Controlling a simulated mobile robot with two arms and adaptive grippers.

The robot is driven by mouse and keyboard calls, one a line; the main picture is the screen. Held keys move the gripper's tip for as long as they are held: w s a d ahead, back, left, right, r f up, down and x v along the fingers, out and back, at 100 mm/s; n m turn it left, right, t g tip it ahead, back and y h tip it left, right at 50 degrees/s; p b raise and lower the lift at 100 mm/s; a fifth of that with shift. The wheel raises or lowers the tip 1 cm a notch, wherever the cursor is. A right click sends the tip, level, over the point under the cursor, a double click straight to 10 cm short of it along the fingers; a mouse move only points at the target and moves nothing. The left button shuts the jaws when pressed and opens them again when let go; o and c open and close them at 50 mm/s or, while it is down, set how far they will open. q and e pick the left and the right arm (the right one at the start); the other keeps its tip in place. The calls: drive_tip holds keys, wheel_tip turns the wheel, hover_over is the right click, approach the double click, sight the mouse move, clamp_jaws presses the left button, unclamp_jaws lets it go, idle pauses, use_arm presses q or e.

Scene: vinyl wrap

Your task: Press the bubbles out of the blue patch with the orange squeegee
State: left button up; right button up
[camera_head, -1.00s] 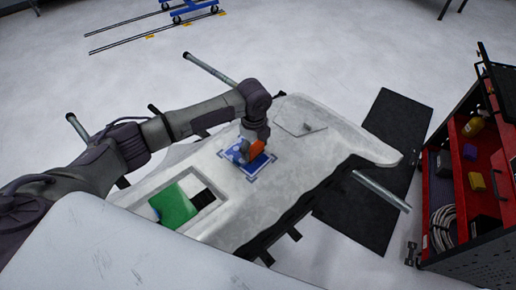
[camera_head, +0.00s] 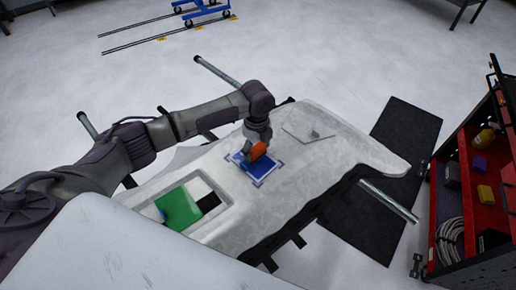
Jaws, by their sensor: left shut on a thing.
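The blue patch (camera_head: 263,172) lies on the pale panel inside corner marks. The orange squeegee (camera_head: 258,151) is in my left gripper (camera_head: 253,156), which is shut on it and points down over the patch. The squeegee covers part of the patch's upper area; I cannot tell whether its edge touches the surface. Bubbles are too small to make out. My right gripper is not in view.
The panel (camera_head: 300,185) has a recess at its lower left with a green piece (camera_head: 179,208) and black and white pieces. A red tool cart (camera_head: 475,190) stands at the right. A dark mat (camera_head: 405,130) lies on the floor.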

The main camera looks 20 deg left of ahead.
use_arm(q)
drive_tip(key=shift+a, duration=0.1)
drive_tip(key=shift+w+a, duration=0.2)
drive_tip(key=shift+a, duration=0.3)
drive_tip(key=shift+w+a, duration=0.2)
drive_tip(key=shift+a, duration=0.3)
drive_tip(key=shift+w+a, duration=0.2)
drive_tip(key=shift+a, duration=0.3)
drive_tip(key=shift+w+a, duration=0.2)
drive_tip(key=shift+a, duration=0.25)
drive_tip(key=shift+w+a+f, duration=0.1)
drive_tip(key=shift+w+a, duration=0.1)
drive_tip(key=shift+a, duration=0.25)
drive_tip(key=shift+w+a, duration=0.15)
drive_tip(key=shift+a, duration=0.3)
